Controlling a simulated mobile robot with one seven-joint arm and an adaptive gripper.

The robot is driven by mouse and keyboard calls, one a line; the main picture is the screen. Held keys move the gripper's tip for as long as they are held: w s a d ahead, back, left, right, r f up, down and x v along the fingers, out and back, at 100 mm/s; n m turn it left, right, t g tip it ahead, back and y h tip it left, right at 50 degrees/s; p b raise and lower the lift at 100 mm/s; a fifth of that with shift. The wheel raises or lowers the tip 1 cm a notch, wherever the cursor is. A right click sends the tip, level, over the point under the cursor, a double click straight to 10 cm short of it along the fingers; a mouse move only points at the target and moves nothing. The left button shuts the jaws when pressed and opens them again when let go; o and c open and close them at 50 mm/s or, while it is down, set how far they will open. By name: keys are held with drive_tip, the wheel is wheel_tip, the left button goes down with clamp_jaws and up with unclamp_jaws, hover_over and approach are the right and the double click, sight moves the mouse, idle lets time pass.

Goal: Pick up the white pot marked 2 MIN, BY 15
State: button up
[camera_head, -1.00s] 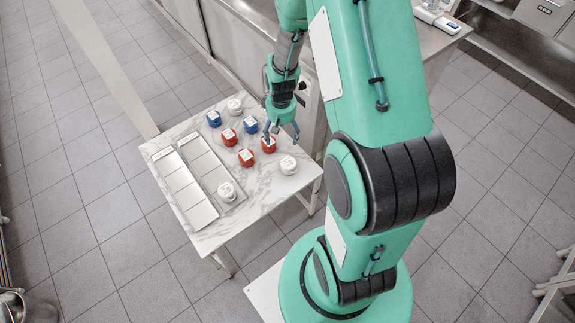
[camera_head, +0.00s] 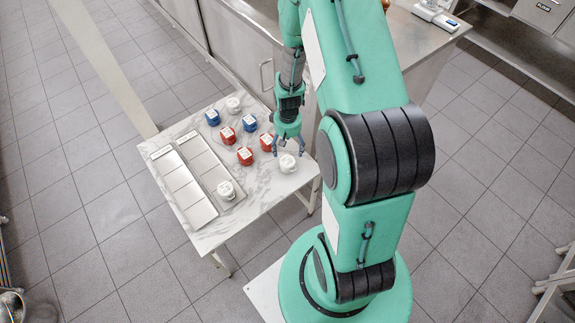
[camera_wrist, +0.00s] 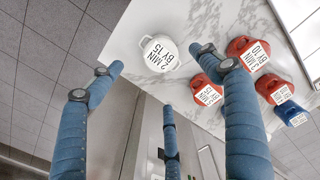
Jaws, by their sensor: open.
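The white pot marked 2 MIN, BY 15 (camera_wrist: 160,54) stands on the marble table near its edge, between the spread fingers in the wrist view. In the head view it appears to be the white pot (camera_head: 287,163) at the table's right corner. My gripper (camera_head: 289,150) is open and empty, just above and behind that pot, its fingers pointing down. The head view is too small to read the labels.
A red pot (camera_wrist: 207,90) stands close to the fingers. Two partitioned trays (camera_head: 184,187) lie at left. A steel counter stands behind.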

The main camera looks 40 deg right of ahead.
sight(287, 161)
wheel_tip(287, 161, down, 7)
drive_tip(key=shift+f+b, duration=0.15)
drive_tip(key=shift+b, duration=0.6)
drive_tip(key=shift+f, duration=0.1)
drive_tip(key=shift+w+f+b, duration=0.15)
drive_tip(key=shift+f+b, duration=0.75)
drive_tip(key=shift+f, duration=1.65)
drive_tip(key=c, duration=1.5)
